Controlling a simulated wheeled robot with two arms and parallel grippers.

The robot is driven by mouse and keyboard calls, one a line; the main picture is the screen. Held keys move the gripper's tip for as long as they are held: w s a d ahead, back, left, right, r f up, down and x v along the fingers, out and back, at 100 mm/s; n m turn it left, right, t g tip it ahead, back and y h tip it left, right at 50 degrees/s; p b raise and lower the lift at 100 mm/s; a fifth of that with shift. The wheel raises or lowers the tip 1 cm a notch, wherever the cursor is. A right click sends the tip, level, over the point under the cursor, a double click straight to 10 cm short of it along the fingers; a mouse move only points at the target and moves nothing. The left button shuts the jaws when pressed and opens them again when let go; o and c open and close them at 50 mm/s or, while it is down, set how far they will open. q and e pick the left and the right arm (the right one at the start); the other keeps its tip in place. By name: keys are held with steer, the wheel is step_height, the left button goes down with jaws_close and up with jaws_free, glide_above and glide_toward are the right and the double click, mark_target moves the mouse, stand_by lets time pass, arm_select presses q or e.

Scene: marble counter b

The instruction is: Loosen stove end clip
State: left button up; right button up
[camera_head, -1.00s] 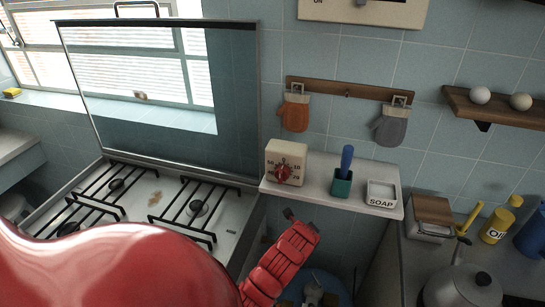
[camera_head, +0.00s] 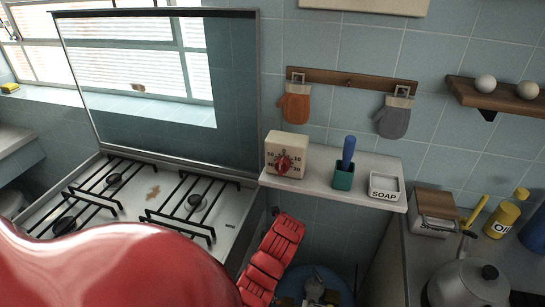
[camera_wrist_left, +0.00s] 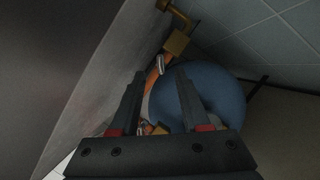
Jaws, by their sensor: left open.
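In the left wrist view an orange hose (camera_wrist_left: 153,72) runs down from a brass fitting (camera_wrist_left: 176,42) beside the stove's grey side wall. A small silver clip (camera_wrist_left: 159,61) sits on the hose just below the fitting. My left gripper (camera_wrist_left: 161,76) is open, its two dark fingers pointing toward the clip, with the hose showing between them. I cannot tell whether the fingers reach around the clip. In the head view my red left forearm reaches down beside the stove (camera_head: 232,222), and its gripper is mostly hidden. My right gripper is not in view.
A blue gas cylinder (camera_wrist_left: 215,92) stands below, and its top shows in the head view (camera_head: 340,283). A shelf (camera_head: 330,192) above holds a timer (camera_head: 286,154), a green cup (camera_head: 343,177) and a soap dish (camera_head: 385,186). A counter with a kettle (camera_head: 467,285) lies right.

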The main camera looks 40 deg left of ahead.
arm_select(q)
steer(key=shift+p+x, duration=0.5)
steer(key=shift+x, duration=3.15)
jaws_close()
